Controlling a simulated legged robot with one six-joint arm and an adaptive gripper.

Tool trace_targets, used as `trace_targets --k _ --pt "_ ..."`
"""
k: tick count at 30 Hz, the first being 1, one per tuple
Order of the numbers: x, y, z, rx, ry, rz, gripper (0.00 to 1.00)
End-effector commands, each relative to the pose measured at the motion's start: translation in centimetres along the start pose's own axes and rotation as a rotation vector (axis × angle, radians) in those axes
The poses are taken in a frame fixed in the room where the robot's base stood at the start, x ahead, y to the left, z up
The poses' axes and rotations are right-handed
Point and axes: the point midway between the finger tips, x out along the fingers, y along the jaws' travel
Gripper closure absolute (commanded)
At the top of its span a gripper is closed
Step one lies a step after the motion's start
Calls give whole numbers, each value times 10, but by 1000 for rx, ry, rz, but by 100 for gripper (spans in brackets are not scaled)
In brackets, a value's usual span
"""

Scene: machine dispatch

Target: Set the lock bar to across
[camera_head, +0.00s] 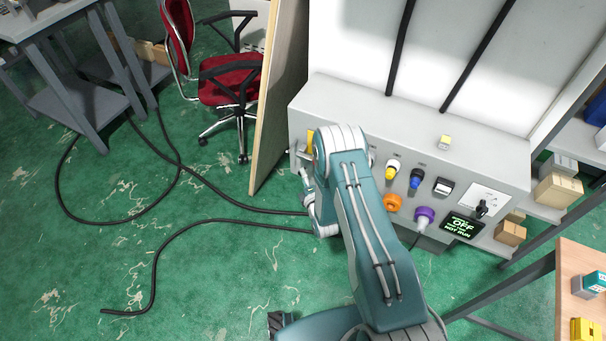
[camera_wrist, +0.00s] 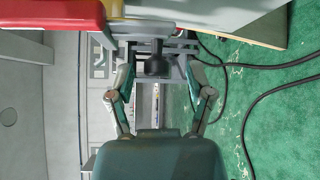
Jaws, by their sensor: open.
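In the wrist view, a grey bracket-like mechanism with a dark round knob (camera_wrist: 157,66) lies just beyond my gripper (camera_wrist: 161,82). I take this to be the lock bar, but its setting is hard to tell. My gripper is open, one finger on each side of the knob, and I see no clear contact. In the head view, my arm covers the left part of the grey machine panel (camera_head: 440,165), where the mechanism would be.
The panel has yellow (camera_head: 391,168), blue (camera_head: 416,179), orange (camera_head: 392,203) and purple (camera_head: 424,217) controls, and a display (camera_head: 461,226) reading OFF and NOT RUN. A red handle-like part (camera_wrist: 50,14) is close in the wrist view. A board (camera_head: 279,95), chair (camera_head: 226,80) and floor cables stand left.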

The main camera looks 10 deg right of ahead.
Motion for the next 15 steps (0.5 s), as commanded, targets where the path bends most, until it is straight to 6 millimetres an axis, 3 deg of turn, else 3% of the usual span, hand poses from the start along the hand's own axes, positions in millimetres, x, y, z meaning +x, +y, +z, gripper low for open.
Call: trace_targets --k 9,15 --pt "-67 -2 2 2 -2 -6 32" --pt "-95 -2 2 2 -1 -5 32"
